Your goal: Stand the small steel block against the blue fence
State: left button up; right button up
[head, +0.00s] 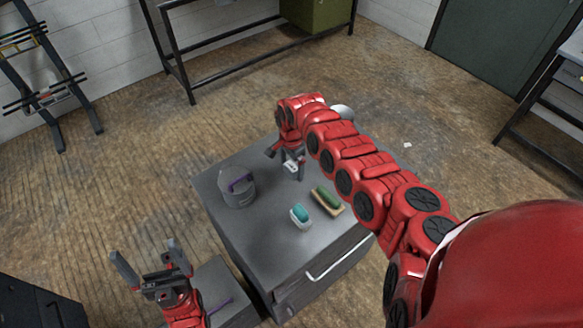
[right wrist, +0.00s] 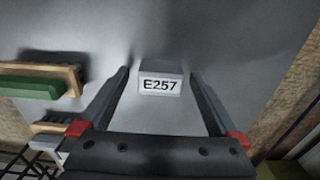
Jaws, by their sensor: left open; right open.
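A small grey steel block with a white label reading E257 (right wrist: 160,78) is on the grey surface in the right wrist view. It lies between the two fingers of my right gripper (right wrist: 160,95), with a gap on each side. In the head view my right gripper (head: 286,165) is open over the far part of the grey cabinet top. My left gripper (head: 146,256) is open and empty, left of the cabinet.
A lower grey surface (head: 215,278) stands beside my left gripper.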

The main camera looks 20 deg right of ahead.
grip_shut()
dwell(0.5)
